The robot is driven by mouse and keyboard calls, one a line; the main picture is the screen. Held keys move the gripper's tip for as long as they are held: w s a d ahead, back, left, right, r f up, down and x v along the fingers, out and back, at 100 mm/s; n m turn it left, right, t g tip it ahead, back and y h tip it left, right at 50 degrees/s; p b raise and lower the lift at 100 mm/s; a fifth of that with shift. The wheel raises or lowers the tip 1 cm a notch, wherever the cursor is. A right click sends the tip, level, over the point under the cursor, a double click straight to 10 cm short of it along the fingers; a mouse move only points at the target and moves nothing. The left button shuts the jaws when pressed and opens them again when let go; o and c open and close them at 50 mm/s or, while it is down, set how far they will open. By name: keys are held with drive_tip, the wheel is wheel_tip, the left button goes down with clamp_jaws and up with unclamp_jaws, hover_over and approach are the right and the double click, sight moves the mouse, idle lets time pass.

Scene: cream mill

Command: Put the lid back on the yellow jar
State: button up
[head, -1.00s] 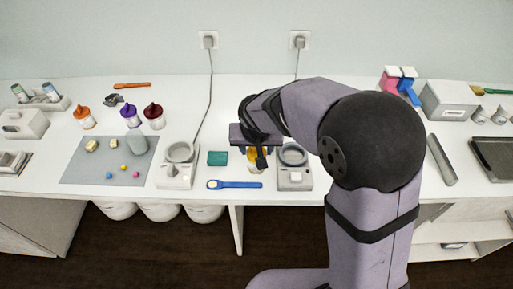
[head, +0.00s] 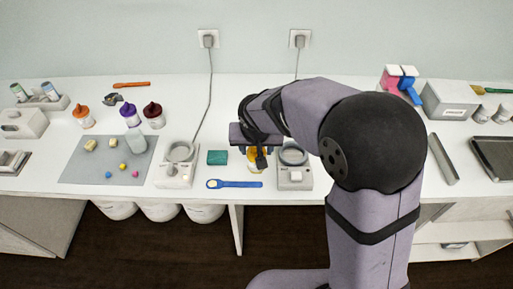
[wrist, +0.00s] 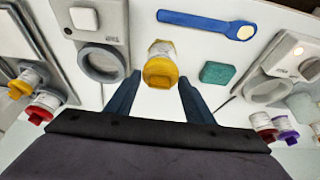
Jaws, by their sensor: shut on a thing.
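The yellow jar (head: 255,167) stands on the bench between the two white devices, partly hidden by my gripper in the head view. In the wrist view the jar (wrist: 161,48) shows a white label and yellow contents. The yellow lid (wrist: 160,73), with its raised knob, is at the jar's mouth, between my fingers. My gripper (wrist: 160,88) is shut on the lid, with one dark blue finger on each side. My gripper (head: 254,151) also shows above the jar in the head view. I cannot tell whether the lid is fully seated.
A white device with a ring (head: 293,175) stands close right, another (head: 177,170) further left. A teal block (head: 217,158) and a blue spoon (head: 235,184) lie left of the jar. Orange, purple and dark red jars (head: 153,117) stand back left. My arm hides part of the bench.

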idle(0.3)
drive_tip(key=o, duration=1.1)
drive_tip(key=shift+o, duration=0.6)
drive_tip(key=o, duration=0.4)
drive_tip(key=shift+c, duration=0.2)
drive_tip(key=shift+r, duration=0.2)
drive_tip(key=shift+r+p, duration=1.7)
drive_tip(key=shift+r, duration=0.4)
clamp_jaws()
